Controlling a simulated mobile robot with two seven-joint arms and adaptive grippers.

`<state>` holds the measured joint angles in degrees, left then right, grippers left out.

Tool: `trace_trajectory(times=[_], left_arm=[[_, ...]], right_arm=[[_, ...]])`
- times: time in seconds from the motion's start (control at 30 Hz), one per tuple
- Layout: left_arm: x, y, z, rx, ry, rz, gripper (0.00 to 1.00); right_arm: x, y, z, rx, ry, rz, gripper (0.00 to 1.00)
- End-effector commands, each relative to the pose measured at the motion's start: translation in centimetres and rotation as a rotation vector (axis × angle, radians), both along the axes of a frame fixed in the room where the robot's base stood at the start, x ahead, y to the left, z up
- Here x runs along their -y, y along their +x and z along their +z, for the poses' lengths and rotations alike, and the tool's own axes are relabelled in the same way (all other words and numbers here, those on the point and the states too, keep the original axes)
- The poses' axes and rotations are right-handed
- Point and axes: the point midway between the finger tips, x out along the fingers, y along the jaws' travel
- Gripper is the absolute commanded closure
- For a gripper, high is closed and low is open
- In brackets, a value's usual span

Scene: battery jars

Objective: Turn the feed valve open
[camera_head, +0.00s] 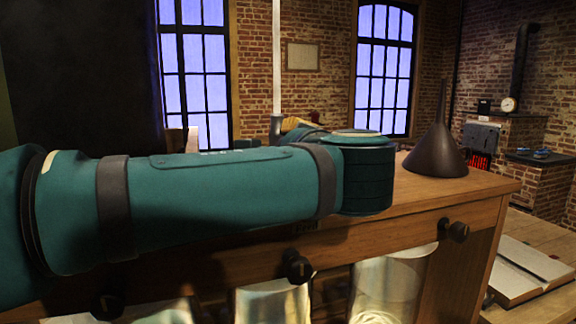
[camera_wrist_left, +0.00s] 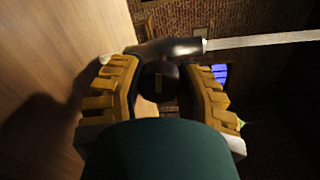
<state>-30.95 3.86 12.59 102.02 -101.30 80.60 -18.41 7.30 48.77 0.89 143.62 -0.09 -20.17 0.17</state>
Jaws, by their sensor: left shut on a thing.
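In the left wrist view my left gripper (camera_wrist_left: 160,70) has its two yellow ridged fingers on either side of a dark round knob (camera_wrist_left: 158,84), which appears to be the feed valve handle. The gripper is shut on it. In the head view this pipe (camera_head: 277,58) stands upright behind my teal left arm. My right gripper is not in view.
A wooden cabinet (camera_head: 455,198) has dark front knobs (camera_head: 296,267) and glass jars (camera_head: 388,285) below them. A dark cone-shaped funnel (camera_head: 436,152) stands on its top at the right. An open book (camera_head: 528,270) lies lower right. The cabinet top near the funnel is otherwise clear.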

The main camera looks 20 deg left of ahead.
Motion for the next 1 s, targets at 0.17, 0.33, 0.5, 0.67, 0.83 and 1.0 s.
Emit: trace_trajectory(times=[0.17, 0.33, 0.5, 0.67, 0.83, 1.0], left_arm=[[-0.1, 0.0, -0.2, 0.058, -0.083, 0.002, 1.00], [-0.1, 0.0, -0.1, 0.090, -0.132, 0.002, 1.00], [-0.1, 0.0, 0.0, 0.106, -0.157, 0.003, 1.00], [-0.1, 0.0, 0.0, 0.111, -0.163, 0.002, 1.00], [-0.1, 0.0, 0.0, 0.111, -0.163, 0.002, 1.00], [-0.1, 0.0, 0.0, 0.110, -0.163, 0.002, 0.45]], right_arm=[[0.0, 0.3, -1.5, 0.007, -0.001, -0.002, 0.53], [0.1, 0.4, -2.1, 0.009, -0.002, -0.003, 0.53], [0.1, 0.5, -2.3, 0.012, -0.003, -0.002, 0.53], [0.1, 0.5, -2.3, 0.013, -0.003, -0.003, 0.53], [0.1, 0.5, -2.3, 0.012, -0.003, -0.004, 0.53], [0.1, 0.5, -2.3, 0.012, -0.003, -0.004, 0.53]])
